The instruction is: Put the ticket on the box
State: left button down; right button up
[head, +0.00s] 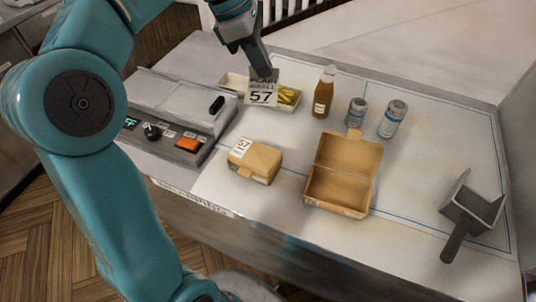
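The ticket (262,94), a pale card printed with "57", hangs below my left gripper (261,70), with its top edge at the fingertips. The gripper looks shut on it, above the back of the counter. A closed tan box (260,164) with a white "57" label on its left side sits on the counter, nearer than the ticket. An open, empty tan box (340,186) with its lid raised stands to the right of it; a small mark shows on its front. The ticket is apart from both boxes. My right gripper is not in view.
A pale tray (232,82) with yellow items is partly behind the ticket. A brown bottle (323,95) and two shakers (392,118) stand at the back. A grey scoop (470,208) lies at right. A control unit (180,115) is at left. The counter's right-middle is clear.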

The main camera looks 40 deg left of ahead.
pick_arm(q)
jog(key=f, duration=0.4)
jog(key=f+b, duration=0.1)
jog(key=f, duration=0.4)
jog(key=s+f+b, duration=0.1)
jog(key=f, duration=0.4)
jog(key=shift+a+f, duration=0.25)
jog(key=shift+s+f, duration=0.2)
jog(key=shift+f, duration=0.05)
jog(key=f, duration=0.3)
jog(key=shift+w+d+f, duration=0.15)
jog(key=shift+w+f, duration=0.1)
jog(key=shift+f, duration=0.5)
jog(key=shift+s, duration=0.1)
